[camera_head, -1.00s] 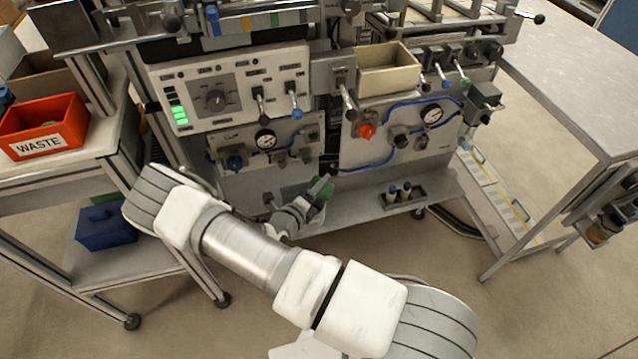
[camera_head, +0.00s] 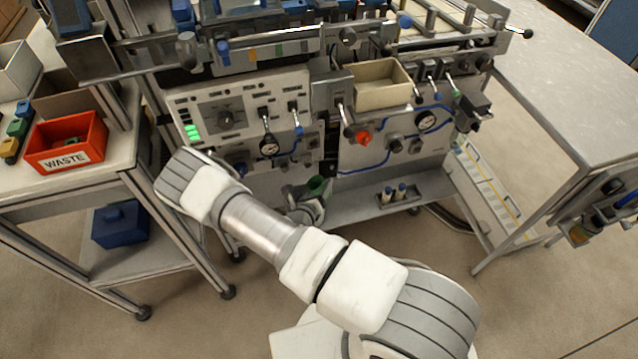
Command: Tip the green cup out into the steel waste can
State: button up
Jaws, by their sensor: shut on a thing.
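A green cup (camera_head: 317,184) shows small beyond my arm, in front of the machine's lower panel. Its upper part and rim show; the rest is hidden by my gripper. My gripper (camera_head: 309,197) is shut on the cup, which looks about upright, though it is too small to be sure. No steel waste can is visible. An orange-red open bin (camera_head: 48,163) labelled WASTE stands on the left bench, well left of my gripper.
The left bench (camera_head: 30,191) carries small coloured blocks (camera_head: 18,125) and a grey bin. A blue box (camera_head: 118,226) sits on its lower shelf. The machine's panel (camera_head: 245,112) stands close behind my gripper. A beige tray (camera_head: 385,95) and right table (camera_head: 555,95) are farther right.

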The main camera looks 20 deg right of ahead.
jog(key=m+y+p, duration=0.1)
jog(key=p, duration=0.1)
jog(key=r+m+t+y+p, duration=0.1)
jog(key=m+p, duration=0.1)
jog(key=shift+r, duration=0.25)
jog(key=shift+m+t+y, duration=0.3)
jog(key=shift+m+y, duration=0.1)
jog(key=shift+m, duration=0.3)
jog(key=shift+s, duration=0.1)
